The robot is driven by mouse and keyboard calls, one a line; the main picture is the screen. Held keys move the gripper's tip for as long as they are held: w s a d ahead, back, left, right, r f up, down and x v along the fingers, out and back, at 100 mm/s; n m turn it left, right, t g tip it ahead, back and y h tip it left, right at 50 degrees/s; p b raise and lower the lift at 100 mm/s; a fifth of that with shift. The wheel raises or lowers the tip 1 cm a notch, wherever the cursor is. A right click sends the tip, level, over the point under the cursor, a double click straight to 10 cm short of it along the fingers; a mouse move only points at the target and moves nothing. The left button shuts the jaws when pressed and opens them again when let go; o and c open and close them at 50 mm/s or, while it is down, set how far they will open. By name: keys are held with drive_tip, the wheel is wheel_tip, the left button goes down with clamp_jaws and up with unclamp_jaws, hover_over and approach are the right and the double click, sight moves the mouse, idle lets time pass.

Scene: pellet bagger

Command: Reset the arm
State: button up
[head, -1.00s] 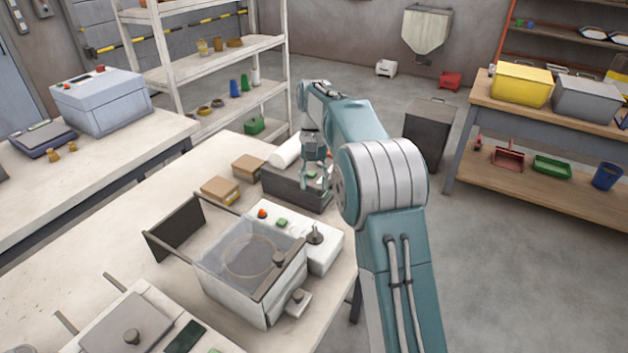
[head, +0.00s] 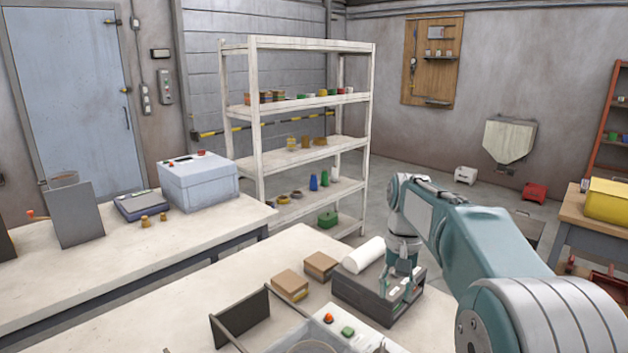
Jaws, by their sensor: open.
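My arm reaches in from the lower right of the head view, teal with grey joint covers. My gripper (head: 398,287) hangs at its far end, pointing down. It is open and I see nothing held between its fingers. It is over or just in front of the dark grey box-shaped device (head: 355,294) at the far end of the near table. I cannot tell whether the fingers touch the device. A white roll (head: 363,255) lies at the back of that device.
Two brown boxes (head: 290,285) (head: 321,265) sit left of the device on the near table (head: 190,318). A white control box with buttons (head: 345,328) is in front. A white shelf rack (head: 255,130) stands behind. Open floor (head: 440,187) lies beyond my arm.

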drive_tip(key=s+r+n+t, duration=0.1)
drive_tip(key=s+r+t, duration=0.3)
drive_tip(key=s, duration=1)
drive_tip(key=s+f+n+t, duration=0.1)
drive_tip(key=s+f+t, duration=0.2)
drive_tip(key=s, duration=0.8)
wheel_tip(320, 180, down, 2)
drive_tip(key=shift+s+a+t+h, duration=0.2)
drive_tip(key=shift+a+t+h, duration=0.1)
drive_tip(key=shift+a+h, duration=0.15)
